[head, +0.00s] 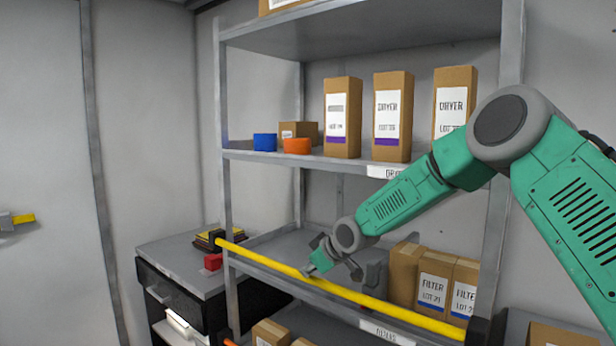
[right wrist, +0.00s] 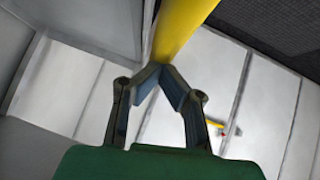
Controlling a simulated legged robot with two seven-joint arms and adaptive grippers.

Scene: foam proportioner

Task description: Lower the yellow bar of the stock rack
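The yellow bar (head: 400,310) runs across the front of the rack's (head: 226,190) lower shelf, sloping down to the right in the head view. It also shows large at the top of the right wrist view (right wrist: 183,25). My right gripper (head: 311,271) is at the bar, left of its middle. In the right wrist view its fingertips (right wrist: 161,68) come together, with no thing visible between the pads. The far part of the bar is hidden behind the fingertips. I cannot tell whether they touch it. My left gripper is in neither view.
Filter boxes (head: 433,283) stand on the lower shelf right of my gripper. A dark cabinet (head: 180,290) stands left of the rack.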

